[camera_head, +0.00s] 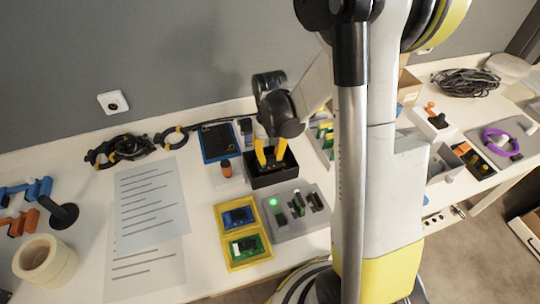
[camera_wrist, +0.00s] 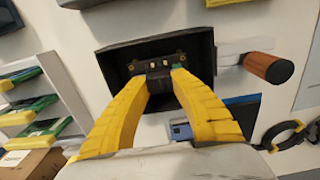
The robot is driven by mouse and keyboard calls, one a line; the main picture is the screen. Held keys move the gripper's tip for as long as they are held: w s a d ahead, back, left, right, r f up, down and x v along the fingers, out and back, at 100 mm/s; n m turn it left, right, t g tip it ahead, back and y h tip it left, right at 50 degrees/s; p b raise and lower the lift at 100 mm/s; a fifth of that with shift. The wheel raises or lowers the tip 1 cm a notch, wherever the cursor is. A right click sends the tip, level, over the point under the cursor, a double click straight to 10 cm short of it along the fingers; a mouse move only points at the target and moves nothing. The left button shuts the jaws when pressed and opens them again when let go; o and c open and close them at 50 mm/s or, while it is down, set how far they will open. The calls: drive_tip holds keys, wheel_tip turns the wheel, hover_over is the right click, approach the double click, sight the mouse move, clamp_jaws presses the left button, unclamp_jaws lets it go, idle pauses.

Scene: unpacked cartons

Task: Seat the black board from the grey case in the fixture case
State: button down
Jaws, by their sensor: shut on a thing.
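My gripper (camera_head: 270,158) reaches down into an open dark box (camera_head: 287,176) near the middle of the table. In the wrist view its two yellow fingers (camera_wrist: 159,76) are shut on a dark board (camera_wrist: 158,66) with small connectors on its edge. The board is inside or just above the dark box (camera_wrist: 113,63); whether it touches the floor is unclear. A light grey case (camera_head: 282,230) with a lit green lamp (camera_head: 273,202) and several small upright parts lies in front of it. I cannot tell which container is the fixture case.
A yellow tray (camera_head: 226,227) with a blue and a green board lies left of the grey case. A rack of green boards (camera_wrist: 35,105) is close by. Paper sheets (camera_head: 150,205) and cables lie further left.

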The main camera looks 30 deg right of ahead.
drive_tip(key=shift+f+b, duration=0.9)
drive_tip(key=shift+f, duration=0.2)
drive_tip(key=shift+f, duration=0.1)
drive_tip(key=c, duration=1.1)
unclamp_jaws()
drive_tip(key=shift+r, duration=0.2)
wheel_tip(320, 180, up, 12)
drive_tip(key=shift+f, duration=0.1)
